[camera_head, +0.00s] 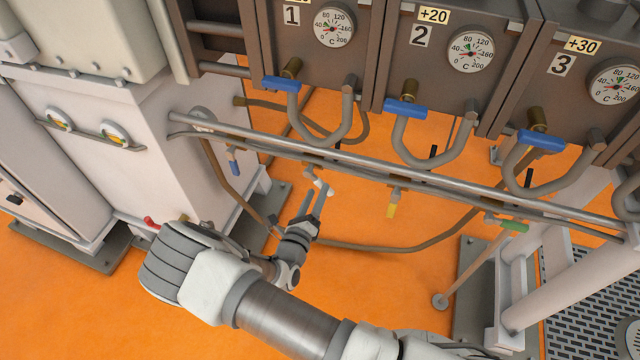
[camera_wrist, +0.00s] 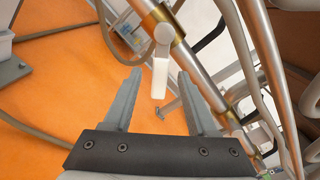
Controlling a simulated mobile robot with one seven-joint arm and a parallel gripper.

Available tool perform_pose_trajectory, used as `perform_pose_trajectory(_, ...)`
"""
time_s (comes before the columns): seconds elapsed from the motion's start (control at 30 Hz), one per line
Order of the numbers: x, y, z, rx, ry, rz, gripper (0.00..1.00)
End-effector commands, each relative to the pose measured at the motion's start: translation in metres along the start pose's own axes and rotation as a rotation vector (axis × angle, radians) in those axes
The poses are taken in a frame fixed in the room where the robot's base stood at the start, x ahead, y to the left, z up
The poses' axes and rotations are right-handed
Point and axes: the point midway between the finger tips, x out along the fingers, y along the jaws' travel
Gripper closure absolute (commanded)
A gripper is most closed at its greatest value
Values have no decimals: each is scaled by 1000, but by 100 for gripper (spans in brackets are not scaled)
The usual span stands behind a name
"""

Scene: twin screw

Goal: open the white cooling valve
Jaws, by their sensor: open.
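The white cooling valve handle (camera_wrist: 160,78) hangs from a grey valve body on a brass-coloured pipe section in the wrist view. In the head view the white handle (camera_head: 323,187) is small and partly hidden by my fingers, below the long horizontal pipes. My gripper (camera_wrist: 159,74) is open, with one finger on each side of the handle in the picture. Gaps show between the handle and both fingers; their depth relative to it is hard to tell. My gripper also shows in the head view (camera_head: 318,200), pointing up at the pipe.
Long grey pipes (camera_head: 400,178) cross above my gripper. A blue-handled valve (camera_head: 234,168) hangs to the left, a yellow one (camera_head: 391,210) to the right, and a green one (camera_head: 513,226) farther right. A brown hose (camera_head: 400,247) loops behind. Orange floor is clear below.

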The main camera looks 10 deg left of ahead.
Motion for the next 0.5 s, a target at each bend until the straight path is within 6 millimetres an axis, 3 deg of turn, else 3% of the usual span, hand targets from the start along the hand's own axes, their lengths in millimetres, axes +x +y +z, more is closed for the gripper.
perform_pose_trajectory(0.3,-81,-1,1,-2,-1,3,43)
perform_pose_trajectory(0.5,-117,0,1,-1,-1,1,43)
